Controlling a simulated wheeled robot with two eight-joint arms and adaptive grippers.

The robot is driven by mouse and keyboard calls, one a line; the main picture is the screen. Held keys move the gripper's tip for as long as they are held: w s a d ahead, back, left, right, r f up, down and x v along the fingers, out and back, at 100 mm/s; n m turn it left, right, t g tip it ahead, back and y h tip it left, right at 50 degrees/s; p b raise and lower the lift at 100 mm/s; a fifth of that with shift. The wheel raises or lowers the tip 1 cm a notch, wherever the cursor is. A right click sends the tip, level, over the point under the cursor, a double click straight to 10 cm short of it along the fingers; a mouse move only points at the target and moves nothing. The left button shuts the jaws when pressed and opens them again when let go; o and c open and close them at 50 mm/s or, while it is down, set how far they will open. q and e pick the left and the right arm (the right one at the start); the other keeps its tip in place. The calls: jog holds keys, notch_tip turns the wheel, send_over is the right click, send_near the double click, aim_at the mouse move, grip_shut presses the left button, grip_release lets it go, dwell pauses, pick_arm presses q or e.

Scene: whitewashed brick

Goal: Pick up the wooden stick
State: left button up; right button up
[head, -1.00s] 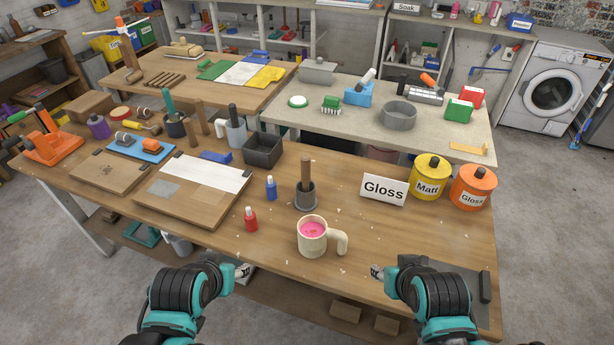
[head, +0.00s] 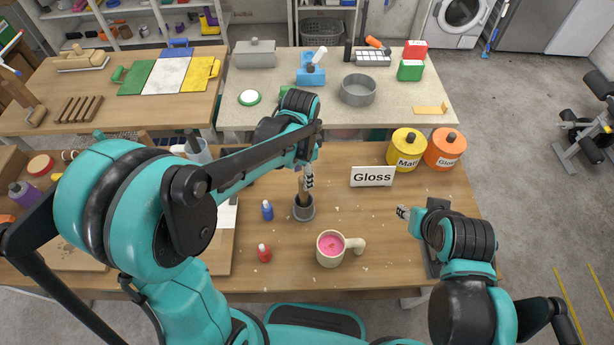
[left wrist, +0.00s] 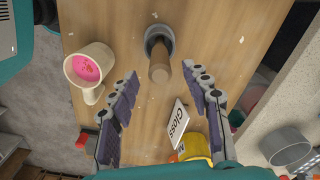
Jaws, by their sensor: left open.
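The wooden stick (head: 301,197) stands upright in a small dark grey cup (head: 304,213) on the wooden bench. My left gripper (head: 308,181) is at the upper part of the stick and partly hides it. In the left wrist view the stick (left wrist: 159,64) points toward the camera from the cup (left wrist: 158,36), and its upper end lies between the spread fingers of the left gripper (left wrist: 160,77). The left gripper is open and not closed on the stick. My right gripper (head: 403,212) is over the right side of the bench, apart from the stick; its jaws are too small to read.
A cream mug (head: 328,255) with pink contents stands in front of the cup. Blue (head: 267,211) and red (head: 264,254) bottles are to its left. A Gloss sign (head: 372,177), a yellow tin (head: 406,150) and an orange tin (head: 445,149) stand behind right.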

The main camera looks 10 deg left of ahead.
aim_at(304, 196)
pick_arm(q)
jog(key=shift+w+f, duration=0.2)
jog(key=shift+w, duration=0.05)
notch_tip(304, 196, down, 8)
jog(key=shift+s+r+b, duration=0.15)
jog(key=shift+r+b, duration=0.05)
jog(key=shift+b, duration=1.05)
jog(key=shift+d, duration=0.1)
grip_shut()
